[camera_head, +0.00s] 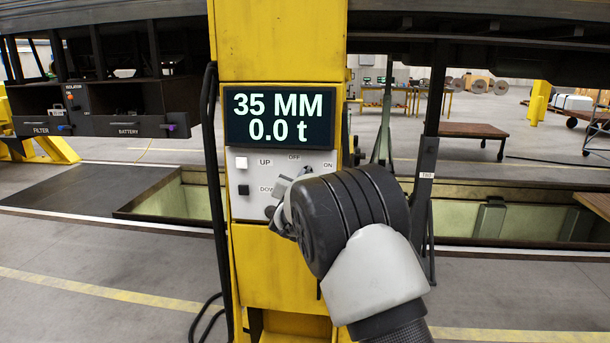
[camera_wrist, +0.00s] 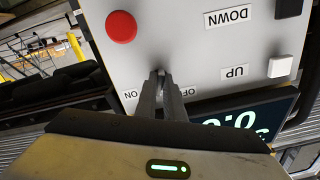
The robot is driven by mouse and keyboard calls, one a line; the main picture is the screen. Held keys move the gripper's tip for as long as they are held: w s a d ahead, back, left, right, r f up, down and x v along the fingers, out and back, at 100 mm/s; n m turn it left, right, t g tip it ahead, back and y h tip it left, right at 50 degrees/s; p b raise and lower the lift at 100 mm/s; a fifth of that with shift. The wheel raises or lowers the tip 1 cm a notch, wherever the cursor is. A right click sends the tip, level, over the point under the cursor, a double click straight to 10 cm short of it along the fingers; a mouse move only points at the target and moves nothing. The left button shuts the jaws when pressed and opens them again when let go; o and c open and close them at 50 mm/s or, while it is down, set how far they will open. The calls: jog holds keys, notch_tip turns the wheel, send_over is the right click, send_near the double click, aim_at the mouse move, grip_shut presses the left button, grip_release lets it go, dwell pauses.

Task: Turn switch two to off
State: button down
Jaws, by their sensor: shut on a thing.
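The yellow lifting column (camera_head: 277,45) carries a grey control panel (camera_head: 243,208) with OFF and ON labels along its top. My gripper (camera_head: 290,195) is at this panel, in front of its right part. In the wrist view my gripper (camera_wrist: 162,76) has its fingers close together, shut on the switch knob beside the OFF and ON labels. The knob is almost wholly hidden by the fingers, so I cannot tell which label it points to. My wrist hides the lower right of the panel in the head view.
The display (camera_head: 280,117) above reads 35 MM and 0.0 t. A white button (camera_head: 241,163) is by UP, a black button (camera_head: 243,190) by DOWN. A red button (camera_wrist: 121,27) shows in the wrist view. A black cable (camera_head: 213,170) hangs left of the column.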

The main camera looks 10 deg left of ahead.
jog(key=shift+n+p, duration=0.7)
jog(key=shift+n, duration=1.5)
jog(key=shift+f, duration=0.1)
jog(key=c, duration=1.9)
grip_release()
jog(key=shift+o, duration=0.2)
jog(key=s+b, duration=0.1)
jog(key=s, duration=1.6)
jog(key=shift+s+a, duration=0.25)
